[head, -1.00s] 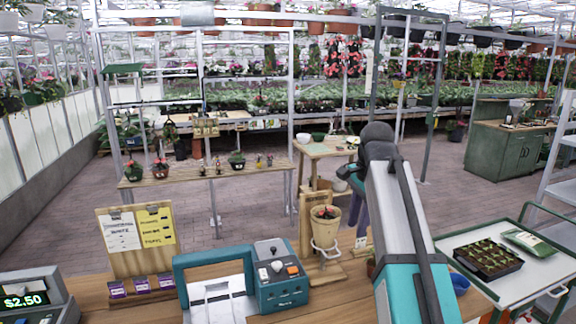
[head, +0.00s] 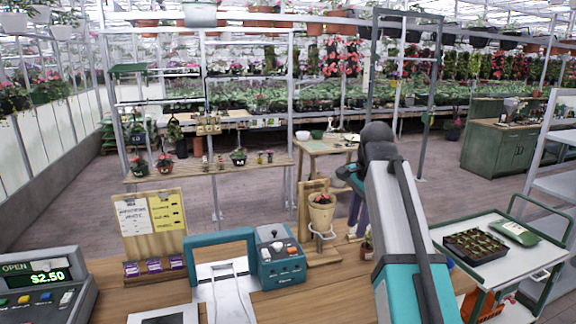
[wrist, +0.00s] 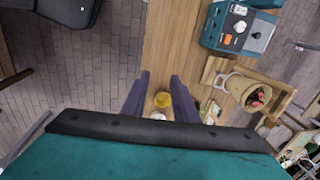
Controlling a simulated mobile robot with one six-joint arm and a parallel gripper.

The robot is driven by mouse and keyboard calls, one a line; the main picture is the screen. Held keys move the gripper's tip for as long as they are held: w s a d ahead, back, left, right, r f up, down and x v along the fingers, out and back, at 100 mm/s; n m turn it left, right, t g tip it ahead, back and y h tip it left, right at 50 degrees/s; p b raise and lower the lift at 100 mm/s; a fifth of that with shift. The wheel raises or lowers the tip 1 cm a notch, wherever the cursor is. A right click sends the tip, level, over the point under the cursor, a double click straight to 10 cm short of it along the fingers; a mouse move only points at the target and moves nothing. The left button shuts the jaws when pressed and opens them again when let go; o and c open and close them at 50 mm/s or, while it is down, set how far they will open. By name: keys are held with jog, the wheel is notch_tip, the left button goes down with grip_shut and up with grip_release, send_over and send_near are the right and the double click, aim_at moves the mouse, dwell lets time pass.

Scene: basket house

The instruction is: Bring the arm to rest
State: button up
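My arm (head: 398,215) rises from the lower right of the head view and folds at a dark joint. My gripper points down behind it, mostly hidden, with a purple finger (head: 357,212) showing next to the potted plant on its stand. In the wrist view my gripper (wrist: 160,80) has its two purple fingers spread apart. A small yellow round thing (wrist: 163,100) shows between them, and I cannot tell how far below it lies. No finger visibly touches it.
A wooden counter (head: 270,305) holds a cash register (head: 40,285), a teal machine (head: 282,262), a sign board (head: 150,222) and a plant in a stand (head: 321,212). A cart (head: 487,267) with a seedling tray is at right. Open brick floor lies beyond.

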jog(key=s+a+f+n+g+b, duration=0.1)
jog(key=s+f+n+g+b, duration=0.25)
jog(key=f, duration=2.15)
jog(key=s+f+n+b, duration=0.35)
jog(key=s+f, duration=0.35)
jog(key=f, duration=1.8)
jog(key=s+f+n+g+b, duration=0.4)
jog(key=s+f+n+b, duration=0.3)
jog(key=s+f, duration=2.3)
notch_tip(320, 180, down, 2)
jog(key=shift+s+a+h, duration=0.15)
jog(key=shift+a+h, duration=0.1)
jog(key=shift+h, duration=0.05)
